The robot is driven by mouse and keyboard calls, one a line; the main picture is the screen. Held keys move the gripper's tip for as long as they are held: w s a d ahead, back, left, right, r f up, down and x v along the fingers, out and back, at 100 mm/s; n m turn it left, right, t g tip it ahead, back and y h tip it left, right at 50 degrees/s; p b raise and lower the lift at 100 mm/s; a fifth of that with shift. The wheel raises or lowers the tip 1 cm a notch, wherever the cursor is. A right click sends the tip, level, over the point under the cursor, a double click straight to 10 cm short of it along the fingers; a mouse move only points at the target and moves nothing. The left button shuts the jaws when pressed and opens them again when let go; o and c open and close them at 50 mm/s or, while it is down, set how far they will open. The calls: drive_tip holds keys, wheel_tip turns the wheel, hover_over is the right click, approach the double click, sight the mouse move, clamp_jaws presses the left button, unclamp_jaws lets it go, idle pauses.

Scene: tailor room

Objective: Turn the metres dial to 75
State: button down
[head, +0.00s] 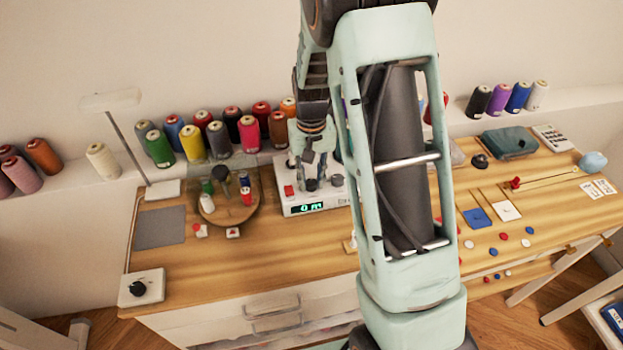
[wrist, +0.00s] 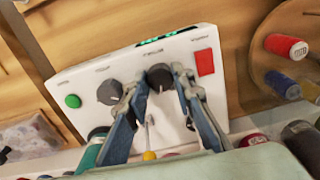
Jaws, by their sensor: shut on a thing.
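A white control box (head: 318,201) stands on the wooden table below my gripper (head: 311,174). Its green display (head: 308,208) seems to read 0 followed by small letters. In the wrist view the box appears upside down. My gripper (wrist: 160,80) is shut on the grey middle dial (wrist: 159,77), one finger on each side. A green button (wrist: 73,101) and a red switch (wrist: 204,62) are at opposite ends. The dial labels are too blurred to read surely.
A round wooden tray (head: 229,214) with small spools is left of the box. Thread cones (head: 220,140) line the shelf behind. A separate small white box with a black knob (head: 138,288) is at the front left. My arm hides the table right of the control box.

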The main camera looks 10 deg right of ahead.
sight(311, 183)
drive_tip(key=shift+m, duration=0.7)
drive_tip(key=c, duration=1.7)
unclamp_jaws()
drive_tip(key=shift+o, duration=0.2)
drive_tip(key=shift+r, duration=0.1)
wheel_tip(311, 183, up, 12)
